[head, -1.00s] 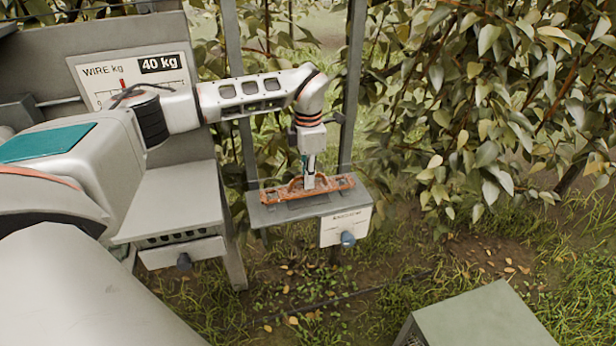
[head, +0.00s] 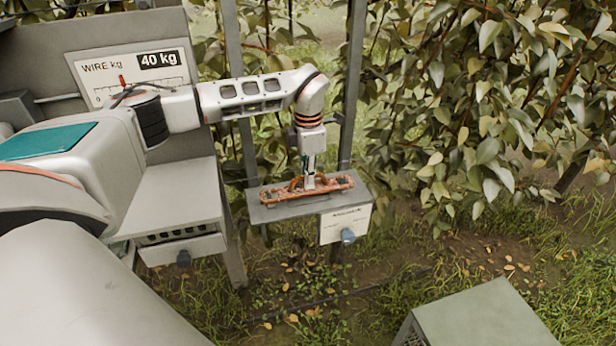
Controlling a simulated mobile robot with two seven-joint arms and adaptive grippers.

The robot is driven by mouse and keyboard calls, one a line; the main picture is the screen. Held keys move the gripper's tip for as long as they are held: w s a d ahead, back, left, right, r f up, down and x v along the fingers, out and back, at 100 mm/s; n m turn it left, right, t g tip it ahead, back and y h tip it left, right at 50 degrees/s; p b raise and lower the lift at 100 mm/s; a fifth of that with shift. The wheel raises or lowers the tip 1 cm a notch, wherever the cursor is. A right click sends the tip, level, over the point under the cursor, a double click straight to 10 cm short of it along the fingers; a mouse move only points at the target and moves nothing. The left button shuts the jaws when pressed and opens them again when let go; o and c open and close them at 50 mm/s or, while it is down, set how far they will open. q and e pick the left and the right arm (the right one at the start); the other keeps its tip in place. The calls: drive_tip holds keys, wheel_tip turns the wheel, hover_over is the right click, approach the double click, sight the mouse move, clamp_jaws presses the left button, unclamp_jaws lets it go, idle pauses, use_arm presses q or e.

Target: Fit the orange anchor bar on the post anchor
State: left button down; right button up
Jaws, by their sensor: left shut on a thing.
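The orange anchor bar (head: 334,184) lies lengthwise over the grey plate of the post anchor (head: 262,212), between two grey posts. My left gripper (head: 308,184) points straight down and is shut on the middle of the bar, at its raised handle. The bar looks level and very close to the plate; I cannot tell whether it is fully seated. The fingertips are partly hidden by the handle. My right gripper is not in view.
A gauge board (head: 135,75) reading 40 kg stands at the left above a grey box (head: 175,200). Another grey-green box (head: 475,318) is at the lower right. Leafy branches crowd the right.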

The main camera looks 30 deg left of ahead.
use_arm(q)
drive_tip(key=shift+f, duration=0.1)
drive_tip(key=c, duration=2.1)
unclamp_jaws()
